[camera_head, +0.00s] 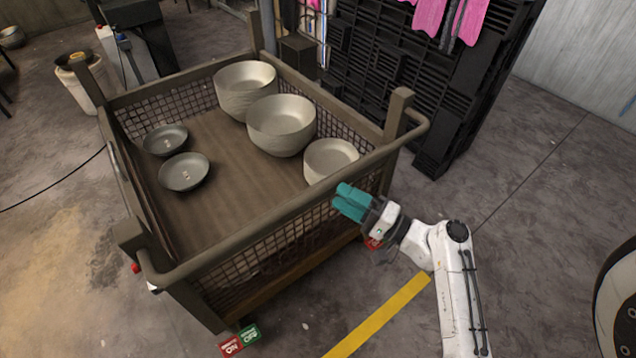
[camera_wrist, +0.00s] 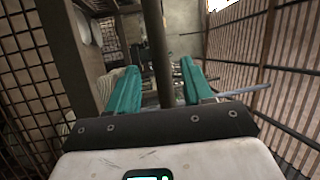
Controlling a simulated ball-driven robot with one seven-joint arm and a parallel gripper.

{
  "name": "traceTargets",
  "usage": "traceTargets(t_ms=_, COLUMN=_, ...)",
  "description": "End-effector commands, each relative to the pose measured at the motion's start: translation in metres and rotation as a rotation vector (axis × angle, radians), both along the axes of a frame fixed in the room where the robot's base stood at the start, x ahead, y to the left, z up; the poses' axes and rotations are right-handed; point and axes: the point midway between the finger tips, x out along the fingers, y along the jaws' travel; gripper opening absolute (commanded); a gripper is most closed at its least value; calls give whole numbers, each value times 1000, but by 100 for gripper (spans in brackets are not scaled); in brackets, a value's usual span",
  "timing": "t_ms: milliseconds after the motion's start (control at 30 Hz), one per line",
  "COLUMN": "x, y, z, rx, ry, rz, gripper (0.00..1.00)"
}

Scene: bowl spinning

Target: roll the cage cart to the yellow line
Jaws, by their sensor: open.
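The cage cart (camera_head: 250,226) is a brown metal frame with mesh sides and a wooden floor, filling the left and middle of the head view. The yellow line (camera_head: 380,318) is on the floor, off the cart's near right side.
Pale bowls (camera_head: 282,125) and dark shallow dishes (camera_head: 185,172) sit in the cart. A black crate-like rack (camera_head: 395,70) stands behind the right corner. The floor right of my arm is mostly clear.

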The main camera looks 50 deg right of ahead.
Motion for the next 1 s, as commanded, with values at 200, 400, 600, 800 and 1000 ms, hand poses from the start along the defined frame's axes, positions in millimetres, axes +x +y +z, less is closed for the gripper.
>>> traceTargets(t_ms=200, x=40, y=5, z=9, rx=0, ry=-1, rz=3, gripper=51)
traceTargets(t_ms=400, x=64, y=8, z=12, rx=-1, ry=0, rz=3, gripper=51)
traceTargets(t_ms=600, x=72, y=9, z=13, rx=-2, ry=1, rz=3, gripper=51)
traceTargets(t_ms=800, x=73, y=10, z=13, rx=-2, ry=1, rz=3, gripper=51)
traceTargets(t_ms=1000, x=72, y=9, z=13, rx=-2, ry=1, rz=3, gripper=34)
